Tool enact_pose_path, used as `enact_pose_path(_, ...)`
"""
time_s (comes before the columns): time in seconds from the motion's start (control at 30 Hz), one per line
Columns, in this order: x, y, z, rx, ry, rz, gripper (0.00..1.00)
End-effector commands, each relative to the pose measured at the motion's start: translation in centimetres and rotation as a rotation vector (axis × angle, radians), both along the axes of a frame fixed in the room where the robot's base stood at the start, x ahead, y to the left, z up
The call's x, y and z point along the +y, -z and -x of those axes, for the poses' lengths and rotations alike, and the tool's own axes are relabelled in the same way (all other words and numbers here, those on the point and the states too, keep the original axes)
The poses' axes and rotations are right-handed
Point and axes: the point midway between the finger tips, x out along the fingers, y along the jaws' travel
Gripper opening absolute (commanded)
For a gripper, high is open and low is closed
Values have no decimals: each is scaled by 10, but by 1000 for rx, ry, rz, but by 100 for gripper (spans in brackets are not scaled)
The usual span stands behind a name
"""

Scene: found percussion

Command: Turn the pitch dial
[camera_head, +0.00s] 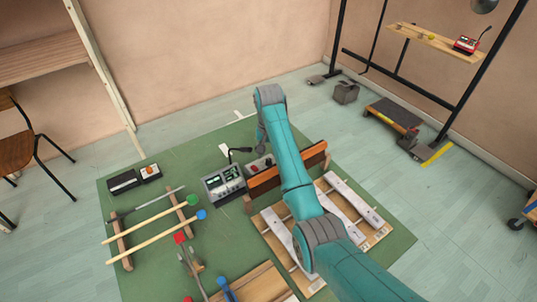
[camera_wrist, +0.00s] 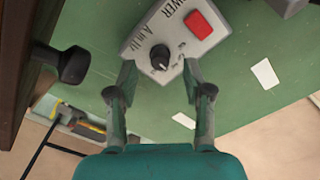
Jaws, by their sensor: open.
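In the wrist view a grey control box carries a black dial (camera_wrist: 160,56) with a white pointer line, and a red button (camera_wrist: 198,24) beside the word "POWER". Partly readable lettering is next to the dial. My gripper (camera_wrist: 158,82) is open, its two fingers on either side of the box's near end, with the dial between and just beyond the fingertips. I cannot tell whether the fingers touch the box.
A grey meter unit (camera_head: 224,184) stands left of the box. A wooden bar (camera_head: 266,181) and metal bars on a frame (camera_head: 355,203) lie to the right. Mallets (camera_head: 155,240) rest at the left. A dark knob (camera_wrist: 75,65) shows left of the gripper in the wrist view.

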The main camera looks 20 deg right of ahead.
Motion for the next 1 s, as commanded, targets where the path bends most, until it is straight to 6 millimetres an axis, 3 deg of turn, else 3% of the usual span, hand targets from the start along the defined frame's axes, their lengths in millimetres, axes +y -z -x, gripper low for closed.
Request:
enact_pose_path(0.23, 4, 24, 8, 0, 0, 0, 51)
enact_pose_path(0.57, 4, 27, 9, -1, 1, 0, 51)
enact_pose_path(0.8, 4, 27, 8, -1, 1, 0, 0)
enact_pose_path(1.0, 4, 27, 8, -1, 5, 1, 0)
